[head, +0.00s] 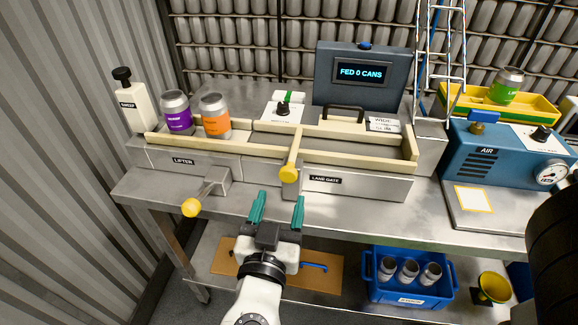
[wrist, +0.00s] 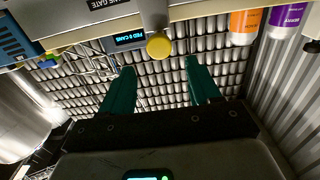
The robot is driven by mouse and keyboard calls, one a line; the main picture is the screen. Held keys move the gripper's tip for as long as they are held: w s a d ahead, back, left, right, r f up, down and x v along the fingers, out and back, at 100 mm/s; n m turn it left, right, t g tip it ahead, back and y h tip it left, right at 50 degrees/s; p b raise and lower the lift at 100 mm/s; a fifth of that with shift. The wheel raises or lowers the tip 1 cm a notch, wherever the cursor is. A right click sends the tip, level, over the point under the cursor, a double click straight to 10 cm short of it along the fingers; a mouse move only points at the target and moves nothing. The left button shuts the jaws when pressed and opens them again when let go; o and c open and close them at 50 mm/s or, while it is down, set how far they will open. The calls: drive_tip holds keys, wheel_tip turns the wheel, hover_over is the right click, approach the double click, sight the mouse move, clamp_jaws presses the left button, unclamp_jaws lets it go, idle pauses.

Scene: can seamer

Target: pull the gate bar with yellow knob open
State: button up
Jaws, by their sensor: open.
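The gate bar (head: 296,143) lies across the lane at the lane gate, with a yellow knob (head: 289,173) on its near end. The knob also shows in the wrist view (wrist: 159,45), beyond my fingertips and roughly midway between them. My gripper (head: 277,200) is open and empty, with two green fingers. It is in front of the lane gate and a little nearer than the knob, not touching it. In the wrist view the fingers of my gripper (wrist: 160,75) stand wide apart with nothing between them.
A second yellow knob (head: 191,207) sticks out on a lever at the lifter, left of my gripper. A purple can (head: 177,115) and an orange can (head: 214,118) stand in the lane left of the bar. A blue crate (head: 410,293) sits on the lower shelf.

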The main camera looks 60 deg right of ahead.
sight(287, 177)
drive_tip(key=p+x, duration=0.1)
drive_tip(key=x, duration=0.7)
drive_tip(key=shift+w+d+f+p, duration=0.1)
drive_tip(key=shift+d+p, duration=0.2)
drive_tip(key=shift+c, duration=0.2)
clamp_jaws()
